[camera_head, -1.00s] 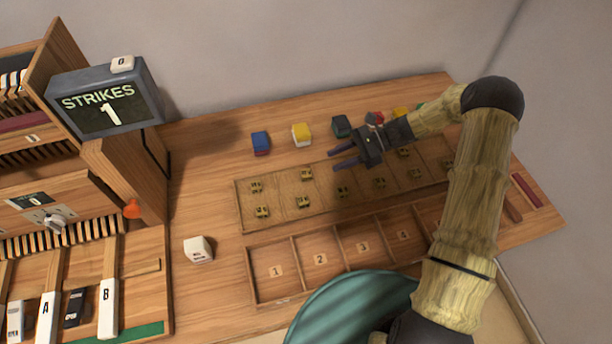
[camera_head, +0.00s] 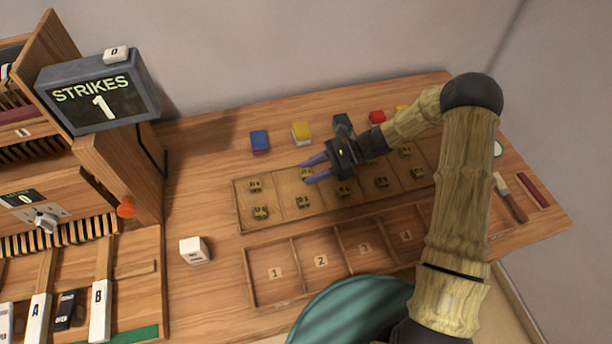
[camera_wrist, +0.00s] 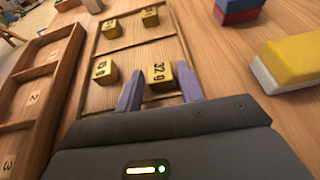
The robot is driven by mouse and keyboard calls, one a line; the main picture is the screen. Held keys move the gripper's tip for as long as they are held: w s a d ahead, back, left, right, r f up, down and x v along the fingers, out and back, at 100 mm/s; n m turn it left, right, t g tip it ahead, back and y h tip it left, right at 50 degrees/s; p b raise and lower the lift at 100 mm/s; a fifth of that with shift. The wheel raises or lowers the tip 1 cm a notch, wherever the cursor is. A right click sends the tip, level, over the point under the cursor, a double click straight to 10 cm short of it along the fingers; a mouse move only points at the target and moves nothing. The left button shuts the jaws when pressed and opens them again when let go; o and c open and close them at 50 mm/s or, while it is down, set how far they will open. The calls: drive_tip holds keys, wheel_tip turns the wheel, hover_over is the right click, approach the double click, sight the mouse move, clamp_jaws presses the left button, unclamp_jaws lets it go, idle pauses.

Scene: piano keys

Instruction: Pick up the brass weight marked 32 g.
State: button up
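The brass weight marked 32 g (camera_wrist: 158,73) is a small block on the wooden weight tray (camera_wrist: 128,43). In the wrist view it stands between and just beyond the two purple fingertips of my gripper (camera_wrist: 160,92). The fingers are apart, one on each side, and I cannot tell whether either touches it. In the head view my gripper (camera_head: 314,168) reaches left over the tray's back row, with the 32 g weight (camera_head: 306,173) at its fingertips. Other brass weights share the tray, including one to the left (camera_wrist: 105,72) and two farther off (camera_wrist: 111,28).
A yellow and white block (camera_wrist: 292,62) and a blue and red block (camera_head: 260,142) stand behind the tray. A numbered compartment tray (camera_head: 247,278) lies in front. A white cube (camera_head: 195,250) and the strikes display (camera_head: 100,98) are at left. Table between them is clear.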

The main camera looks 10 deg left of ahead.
drive_tip(key=shift+a, duration=0.1)
drive_tip(key=shift+c, duration=0.5)
drive_tip(key=c, duration=0.6)
wheel_tip(320, 180, up, 10)
idle(0.7)
